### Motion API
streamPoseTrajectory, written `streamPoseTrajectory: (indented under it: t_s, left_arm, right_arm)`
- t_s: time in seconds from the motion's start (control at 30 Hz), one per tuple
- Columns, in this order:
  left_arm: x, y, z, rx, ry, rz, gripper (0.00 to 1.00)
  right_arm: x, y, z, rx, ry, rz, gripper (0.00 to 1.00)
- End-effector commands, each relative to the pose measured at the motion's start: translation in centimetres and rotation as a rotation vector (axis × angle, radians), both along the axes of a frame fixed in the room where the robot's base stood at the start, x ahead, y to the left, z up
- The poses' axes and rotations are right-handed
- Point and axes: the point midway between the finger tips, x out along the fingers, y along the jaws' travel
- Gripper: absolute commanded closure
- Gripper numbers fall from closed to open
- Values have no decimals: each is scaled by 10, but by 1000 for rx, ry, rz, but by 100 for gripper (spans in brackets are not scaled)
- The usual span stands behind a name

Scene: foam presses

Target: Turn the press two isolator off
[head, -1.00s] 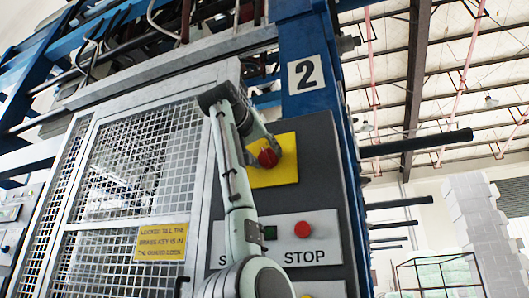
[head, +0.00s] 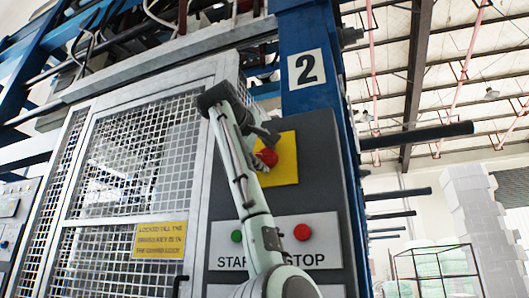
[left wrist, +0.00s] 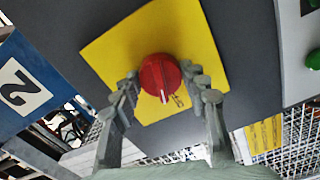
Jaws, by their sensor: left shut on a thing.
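The press two isolator is a red rotary knob (head: 267,157) on a yellow plate (head: 286,165), on the grey panel below the "2" sign (head: 307,71). In the left wrist view the knob (left wrist: 160,77) faces me, and its white pointer mark aims down the picture, beside small black lettering that I cannot read. My left gripper (head: 264,146) is at the knob. In the left wrist view its fingers (left wrist: 160,84) stand on either side of the knob, shut on it. In the head view the gripper partly hides the knob. My right gripper is not in view.
Below the plate are a green START button (head: 237,236) and a red STOP button (head: 302,232); my left arm partly covers their label. A mesh guard door (head: 130,160) with a yellow notice (head: 160,240) stands to the left. Dark bars (head: 415,136) jut out right of the blue post.

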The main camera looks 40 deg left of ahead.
Motion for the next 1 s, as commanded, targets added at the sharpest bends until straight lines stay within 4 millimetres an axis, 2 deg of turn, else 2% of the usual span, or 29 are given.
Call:
streamPoseTrajectory:
  t_s: [0.43,1.0]
  left_arm:
    - [0,0,1,-256,-61,0,85]
    - [0,0,0,-308,-73,1,85]
  right_arm:
    - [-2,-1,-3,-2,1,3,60]
    - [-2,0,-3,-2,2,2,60]
